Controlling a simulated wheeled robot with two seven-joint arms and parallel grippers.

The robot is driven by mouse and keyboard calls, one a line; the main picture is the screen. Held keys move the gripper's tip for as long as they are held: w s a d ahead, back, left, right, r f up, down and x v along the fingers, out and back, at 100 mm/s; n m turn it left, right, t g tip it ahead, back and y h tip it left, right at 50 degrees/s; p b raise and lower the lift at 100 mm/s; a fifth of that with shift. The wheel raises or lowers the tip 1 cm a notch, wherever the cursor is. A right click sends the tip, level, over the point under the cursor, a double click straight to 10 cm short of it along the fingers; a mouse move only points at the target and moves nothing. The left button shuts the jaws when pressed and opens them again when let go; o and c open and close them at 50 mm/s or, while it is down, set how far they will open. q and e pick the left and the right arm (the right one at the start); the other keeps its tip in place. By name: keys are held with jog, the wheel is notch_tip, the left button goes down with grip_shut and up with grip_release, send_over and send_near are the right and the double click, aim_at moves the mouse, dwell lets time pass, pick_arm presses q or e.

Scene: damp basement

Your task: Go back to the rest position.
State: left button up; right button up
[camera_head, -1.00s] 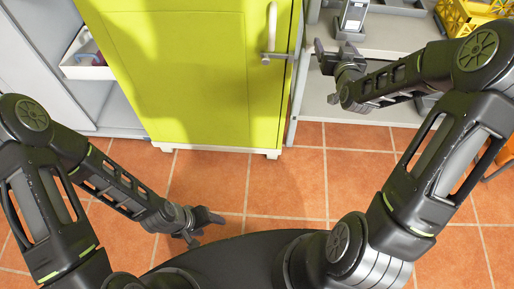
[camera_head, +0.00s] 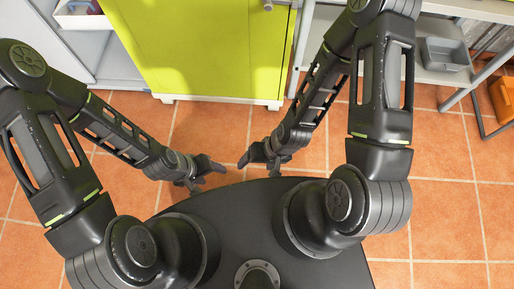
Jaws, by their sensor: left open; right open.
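My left gripper (camera_head: 207,174) is open and empty, low over the tiled floor in front of my base. My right gripper (camera_head: 259,160) is open and empty, a short way to the right of it at nearly the same height in the picture. The two grippers point toward each other with a small gap between them. Both arms are bent, with their forearms angled inward above the front of my base.
A yellow-green cabinet (camera_head: 205,50) with a shut door stands ahead. A grey shelf unit (camera_head: 430,77) with a grey bin (camera_head: 446,54) stands at the right, near an orange object (camera_head: 505,100). A white bin (camera_head: 80,14) is at the upper left. The tiled floor (camera_head: 450,215) at right is clear.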

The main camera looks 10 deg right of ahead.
notch_tip(320, 180, up, 5)
jog(key=p, duration=0.5)
jog(key=shift+r, duration=0.1)
